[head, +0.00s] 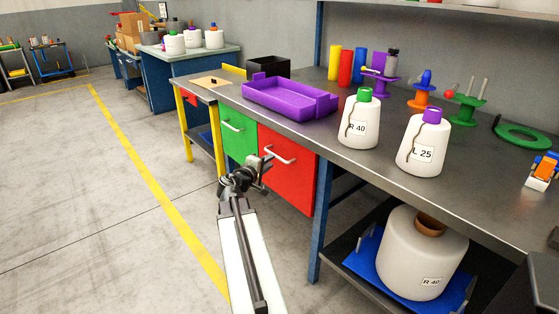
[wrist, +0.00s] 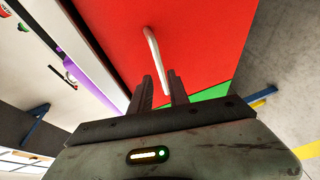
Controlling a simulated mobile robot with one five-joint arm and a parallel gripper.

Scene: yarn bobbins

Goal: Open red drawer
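The red drawer (head: 288,181) is under the workbench, to the right of the green drawer. Its front looks about flush with the green one, so it appears closed. Its pale bar handle (head: 280,154) is near the top of the front. In the wrist view the red front (wrist: 215,40) fills the upper middle and the handle (wrist: 151,45) runs down toward my fingers. My gripper (head: 264,163) is at the left end of the handle. In the wrist view my gripper (wrist: 160,74) is open, its fingers apart, with the handle's near end between or just beyond the tips; contact cannot be told.
The green drawer (head: 238,133) sits beside the red one. A purple tray (head: 290,99) and white bobbins (head: 359,122) stand on the bench top (head: 330,125). A blue bench leg (head: 320,215) is right of the drawer. The floor (head: 90,200) to the left is clear.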

